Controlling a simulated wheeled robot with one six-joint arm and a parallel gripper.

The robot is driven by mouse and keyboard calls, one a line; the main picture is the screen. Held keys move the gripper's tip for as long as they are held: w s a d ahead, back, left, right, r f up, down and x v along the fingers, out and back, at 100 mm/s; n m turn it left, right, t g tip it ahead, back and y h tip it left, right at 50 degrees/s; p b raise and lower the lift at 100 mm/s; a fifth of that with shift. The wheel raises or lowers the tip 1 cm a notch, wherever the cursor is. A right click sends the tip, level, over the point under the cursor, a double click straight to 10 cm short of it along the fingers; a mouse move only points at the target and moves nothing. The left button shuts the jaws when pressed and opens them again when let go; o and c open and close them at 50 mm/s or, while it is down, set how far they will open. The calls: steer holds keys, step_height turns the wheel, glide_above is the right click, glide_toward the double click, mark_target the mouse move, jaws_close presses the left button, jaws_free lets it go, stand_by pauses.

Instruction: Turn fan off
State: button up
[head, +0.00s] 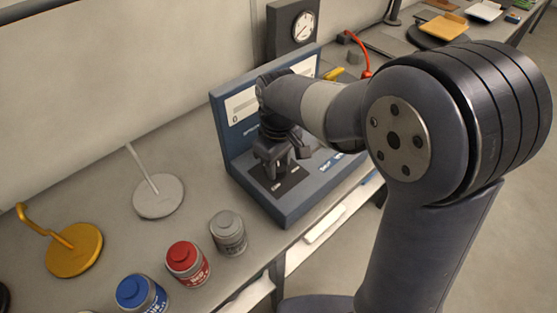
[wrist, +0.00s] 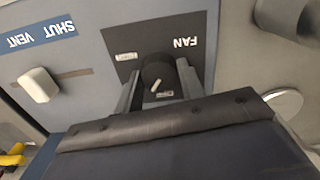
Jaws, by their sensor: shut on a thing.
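The blue control panel (head: 290,212) stands on the bench in the head view. My gripper (head: 283,180) reaches down over the dark plate on its base. In the wrist view a round dark knob (wrist: 157,70) with a pale pointer mark sits on the dark plate below the label FAN (wrist: 185,43), which appears upside down. My gripper (wrist: 158,88) has one finger on each side of the knob and is shut on it. The pointer mark looks slanted. Small labels lie beside the knob, too small to read. In the head view my gripper hides the knob.
A white vent handle (wrist: 38,85) sits near the fan plate, by the words SHUT VENT. Grey (head: 228,232), red (head: 187,262) and blue (head: 141,293) cans stand left of the panel. A gauge box (head: 293,30) stands behind it.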

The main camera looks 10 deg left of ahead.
mark_target(278, 167)
steer(key=n, duration=0.3)
steer(key=shift+n+p, duration=0.3)
steer(key=shift+n, duration=1.9)
steer(key=o, duration=1)
step_height(278, 167, up, 11)
steer(key=shift+f, duration=0.1)
